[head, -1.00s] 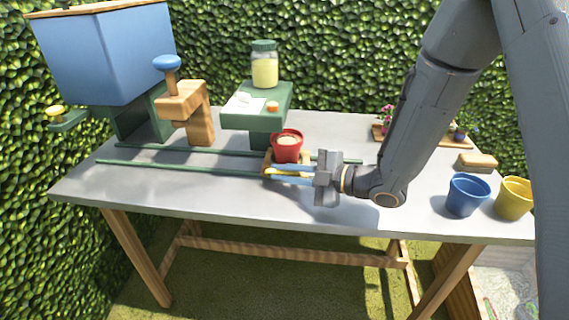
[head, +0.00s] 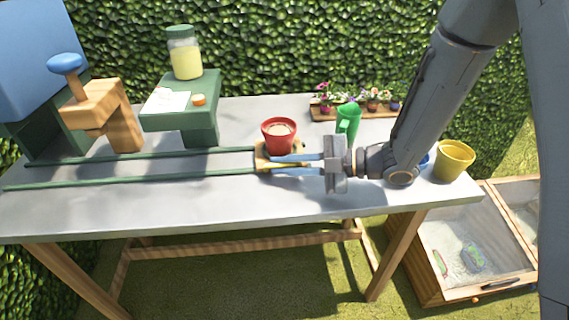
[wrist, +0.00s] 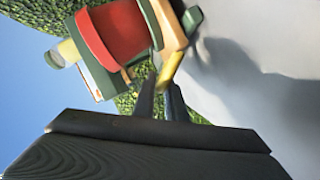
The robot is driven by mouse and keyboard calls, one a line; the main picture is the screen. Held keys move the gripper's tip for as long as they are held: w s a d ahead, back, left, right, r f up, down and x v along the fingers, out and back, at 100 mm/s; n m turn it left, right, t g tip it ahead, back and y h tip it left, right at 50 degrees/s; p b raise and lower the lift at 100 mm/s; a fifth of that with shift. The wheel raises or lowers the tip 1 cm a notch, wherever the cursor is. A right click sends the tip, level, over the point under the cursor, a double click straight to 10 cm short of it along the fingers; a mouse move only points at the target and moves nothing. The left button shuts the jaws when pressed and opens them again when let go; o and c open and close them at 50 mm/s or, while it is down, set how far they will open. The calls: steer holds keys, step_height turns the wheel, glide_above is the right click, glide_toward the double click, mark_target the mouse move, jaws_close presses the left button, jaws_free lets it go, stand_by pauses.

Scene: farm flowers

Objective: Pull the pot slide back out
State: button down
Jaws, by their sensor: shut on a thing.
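The pot slide (head: 262,155) is a small wooden carriage on two green rails (head: 130,182) along the table. A red pot (head: 279,137) filled with pale material stands upright on it. My gripper (head: 285,165) reaches in from the right, its fingers shut on the slide's yellow handle. In the wrist view the yellow handle (wrist: 172,66) sits at the fingertips (wrist: 160,88), with the red pot (wrist: 115,32) just beyond. The gripper hides part of the slide and the rails' right ends.
A wooden post with a blue knob (head: 65,63) and a green stand (head: 182,88) with a jar (head: 185,55) are left. A green vessel (head: 348,122), flower tray (head: 360,110) and yellow pot (head: 453,160) are right. The front table strip is clear.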

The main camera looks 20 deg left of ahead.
steer(key=shift+d, duration=0.15)
steer(key=c, duration=1.8)
jaws_free()
steer(key=shift+w+d, duration=0.15)
steer(key=shift+d, duration=0.05)
steer(key=shift+a, duration=0.1)
step_height(320, 180, up, 10)
steer(key=shift+r, duration=0.1)
